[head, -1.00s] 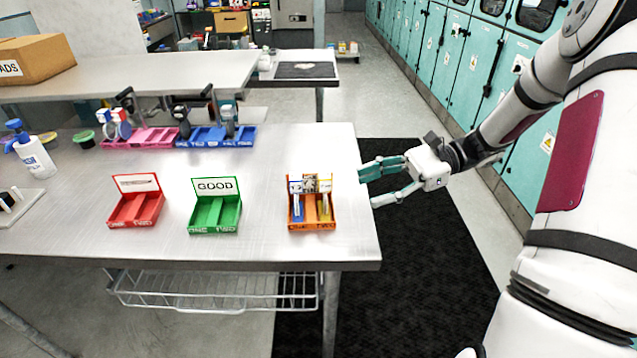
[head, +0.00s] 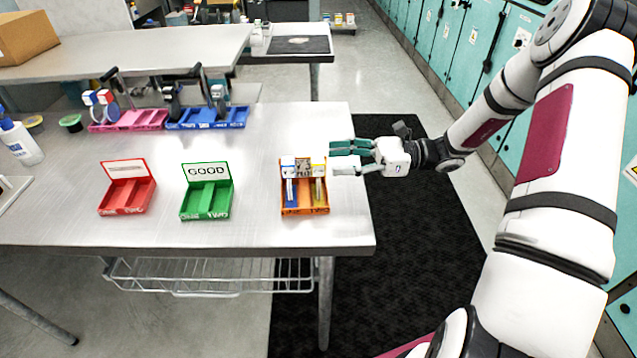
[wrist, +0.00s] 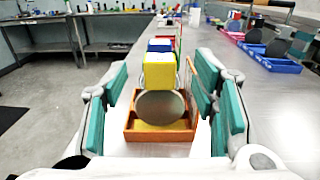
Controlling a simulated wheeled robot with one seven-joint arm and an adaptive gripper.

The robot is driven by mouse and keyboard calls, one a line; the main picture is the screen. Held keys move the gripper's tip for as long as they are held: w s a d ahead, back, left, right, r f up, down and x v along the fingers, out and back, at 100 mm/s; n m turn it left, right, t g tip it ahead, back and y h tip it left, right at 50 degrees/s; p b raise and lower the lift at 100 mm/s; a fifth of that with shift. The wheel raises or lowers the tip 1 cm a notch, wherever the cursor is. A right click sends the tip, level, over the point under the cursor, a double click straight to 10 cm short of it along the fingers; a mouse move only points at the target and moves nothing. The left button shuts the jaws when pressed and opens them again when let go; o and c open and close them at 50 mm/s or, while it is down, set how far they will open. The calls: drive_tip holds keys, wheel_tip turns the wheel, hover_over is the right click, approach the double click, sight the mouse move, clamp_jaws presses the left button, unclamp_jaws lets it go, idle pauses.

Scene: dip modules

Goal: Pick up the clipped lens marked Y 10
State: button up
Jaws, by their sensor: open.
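An orange tray (head: 303,210) stands near the right end of the steel table, with two upright clipped lenses in it. The one on the right has a yellow clip (head: 319,168); the other has a blue clip (head: 288,168). In the wrist view the yellow clip (wrist: 159,72) is nearest, above a round grey lens (wrist: 160,106), with the blue clip (wrist: 160,45) behind. I cannot read the Y 10 mark. My gripper (head: 338,158) is open and empty, just right of the tray. Its teal fingers flank the yellow-clipped lens in the wrist view, not touching it.
A green tray (head: 207,205) with a GOOD sign and a red tray (head: 127,200) stand to the left. Pink (head: 130,122) and blue (head: 207,119) trays holding upright items stand farther back. Bare table lies between the rows.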

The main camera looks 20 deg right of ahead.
sight(318, 159)
drive_tip(key=shift+p+x, duration=0.55)
drive_tip(key=shift+x, duration=2.15)
drive_tip(key=shift+f, duration=0.2)
clamp_jaws()
